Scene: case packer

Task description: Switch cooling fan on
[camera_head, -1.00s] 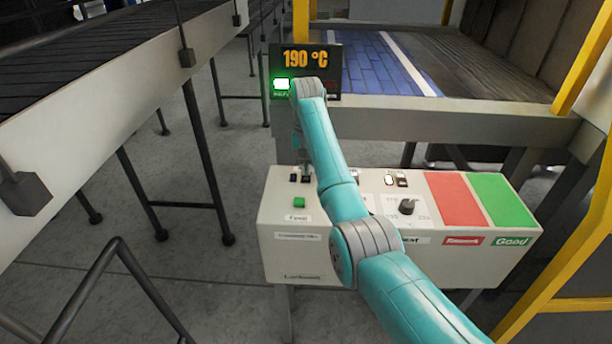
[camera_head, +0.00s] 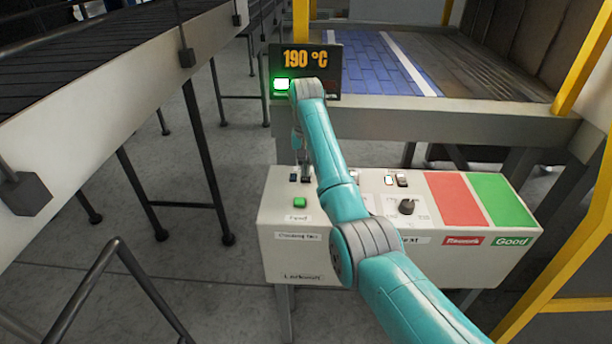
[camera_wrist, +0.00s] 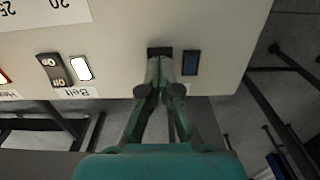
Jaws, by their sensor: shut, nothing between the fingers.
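The cooling fan's rocker switch (camera_wrist: 155,51) is a small dark switch near the panel's edge in the wrist view. Its face is mostly hidden by my fingertips, so I cannot tell its position. A dark blue, unlit lamp (camera_wrist: 190,63) sits beside it. My gripper (camera_wrist: 165,62) is shut and empty, with its tips at the switch; whether they touch it is unclear. In the head view, my gripper (camera_head: 305,172) points down at the control box's (camera_head: 292,258) left end. The lamp also shows there (camera_head: 293,177).
The belt switch (camera_wrist: 54,70) and its lit white lamp (camera_wrist: 82,68) are nearby. A green button (camera_head: 299,202), a knob (camera_head: 407,206) and red (camera_head: 455,199) and green (camera_head: 503,198) pads are on the box. A display (camera_head: 305,59) reads 190 °C.

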